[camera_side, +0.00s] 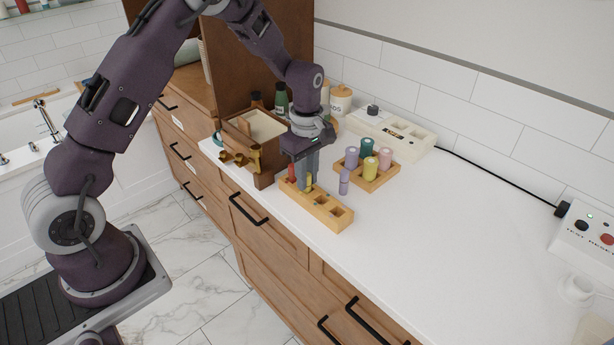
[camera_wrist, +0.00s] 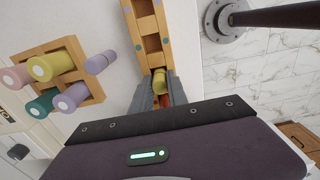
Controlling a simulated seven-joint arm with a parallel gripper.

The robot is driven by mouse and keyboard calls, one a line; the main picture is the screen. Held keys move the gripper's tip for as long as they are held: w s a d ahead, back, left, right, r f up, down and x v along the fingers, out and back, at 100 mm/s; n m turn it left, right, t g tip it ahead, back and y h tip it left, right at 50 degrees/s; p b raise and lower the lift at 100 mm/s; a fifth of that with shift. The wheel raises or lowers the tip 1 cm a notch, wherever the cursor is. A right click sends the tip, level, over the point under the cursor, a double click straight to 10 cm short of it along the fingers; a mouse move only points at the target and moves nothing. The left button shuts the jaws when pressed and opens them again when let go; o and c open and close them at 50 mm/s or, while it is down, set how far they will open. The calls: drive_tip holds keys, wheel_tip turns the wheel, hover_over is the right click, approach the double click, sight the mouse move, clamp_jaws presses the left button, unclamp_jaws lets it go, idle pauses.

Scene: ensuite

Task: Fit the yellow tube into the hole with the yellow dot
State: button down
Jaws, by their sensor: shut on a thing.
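My gripper (camera_side: 307,178) points down over the wooden block (camera_side: 335,213) and is shut on a yellow tube (camera_side: 309,181). In the wrist view the yellow tube (camera_wrist: 159,78) shows between the fingers, in line with the block's row of holes. I cannot tell how deep it sits in a hole. A red tube (camera_side: 292,171) stands in the block beside it, partly hidden by the fingers. Open square holes (camera_wrist: 152,43) show further along the block. A green dot (camera_wrist: 138,48) shows on the block's edge; I cannot make out a yellow dot.
A wooden rack (camera_side: 379,182) beside the block holds purple, green, yellow and pink tubes. A lone purple tube (camera_side: 344,182) stands on the counter between rack and block. A wooden box (camera_side: 262,178) is close left of my gripper.

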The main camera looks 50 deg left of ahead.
drive_tip(key=c, duration=1.3)
unclamp_jaws()
drive_tip(key=shift+f, duration=0.1)
wheel_tip(320, 180, up, 12)
drive_tip(key=s+d+r+m+t, duration=0.3)
drive_tip(key=s+r+m, duration=0.5)
drive_tip(key=s+r, duration=0.4)
drive_tip(key=s+d+m+t, duration=0.2)
drive_tip(key=s+m, duration=0.8)
drive_tip(key=s, duration=0.6)
drive_tip(key=shift+s+f+t, duration=0.2)
drive_tip(key=shift+f+t, duration=0.1)
